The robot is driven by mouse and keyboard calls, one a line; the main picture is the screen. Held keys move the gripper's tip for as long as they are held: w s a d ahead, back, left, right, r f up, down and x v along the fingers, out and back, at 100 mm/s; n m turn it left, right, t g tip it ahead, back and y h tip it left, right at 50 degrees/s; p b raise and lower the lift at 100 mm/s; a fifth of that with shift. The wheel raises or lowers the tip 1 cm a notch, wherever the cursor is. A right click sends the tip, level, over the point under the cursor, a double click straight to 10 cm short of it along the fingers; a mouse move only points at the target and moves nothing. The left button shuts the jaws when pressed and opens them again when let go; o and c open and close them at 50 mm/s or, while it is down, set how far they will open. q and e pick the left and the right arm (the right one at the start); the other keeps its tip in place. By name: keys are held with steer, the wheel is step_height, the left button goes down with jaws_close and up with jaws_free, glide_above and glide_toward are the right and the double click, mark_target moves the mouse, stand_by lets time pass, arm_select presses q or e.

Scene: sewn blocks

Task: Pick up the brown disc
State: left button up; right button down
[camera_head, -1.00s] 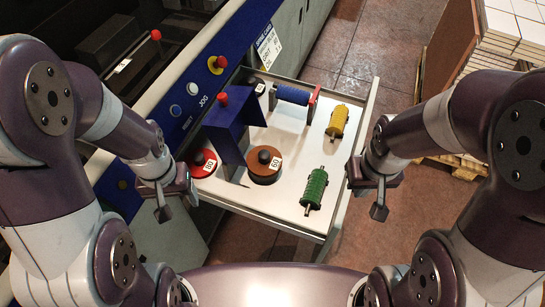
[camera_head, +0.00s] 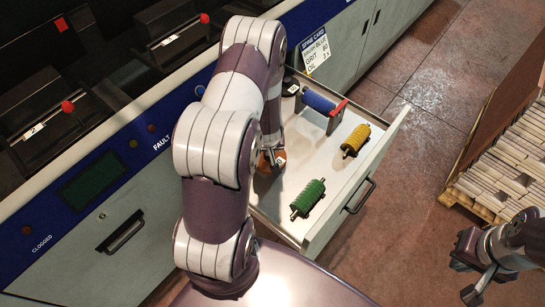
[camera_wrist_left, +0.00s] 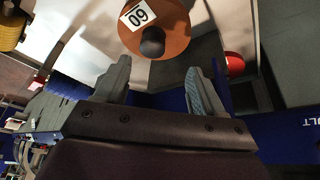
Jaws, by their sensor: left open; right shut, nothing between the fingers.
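The brown disc (camera_wrist_left: 172,22), with a black knob and a white label reading 60, is at the top of the left wrist view. In the head view its edge (camera_head: 264,166) shows beside my left arm, which hides most of it. My left gripper (camera_wrist_left: 157,66) is open, its two fingers pointing towards the disc. The knob lies just beyond the fingertips, roughly midway between them; nothing is between the fingers. In the head view my left gripper is largely hidden by its own arm. My right gripper (camera_head: 468,278) is shut and empty, out over the floor at lower right.
The open drawer (camera_head: 272,201) also holds a green roller (camera_head: 308,197), a yellow roller (camera_head: 355,140) and a blue roller (camera_head: 319,103). A pallet stack (camera_head: 510,160) stands at right.

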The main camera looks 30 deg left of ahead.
mark_target(270, 162)
arm_select(q)
steer(key=f, duration=0.1)
steer(key=w+f, duration=0.1)
steer(key=f+p, duration=0.1)
steer(key=shift+w+d, duration=0.25)
steer(key=shift+w, duration=0.1)
steer(key=p+x, duration=0.1)
steer(key=x, duration=0.3)
steer(key=shift+s+a, duration=0.1)
steer(key=shift+s, duration=0.1)
steer(key=shift+w+a+f, duration=0.1)
steer(key=shift+f, duration=0.05)
steer(key=shift+c, duration=1.2)
steer(key=c, duration=1)
arm_select(e)
steer(key=shift+w+d+r, duration=0.1)
steer(key=shift+d+r, duration=0.1)
steer(key=shift+r, duration=0.25)
steer(key=shift+w+d+r, duration=0.1)
steer(key=shift+d+r, duration=0.05)
steer(key=shift+r, duration=0.25)
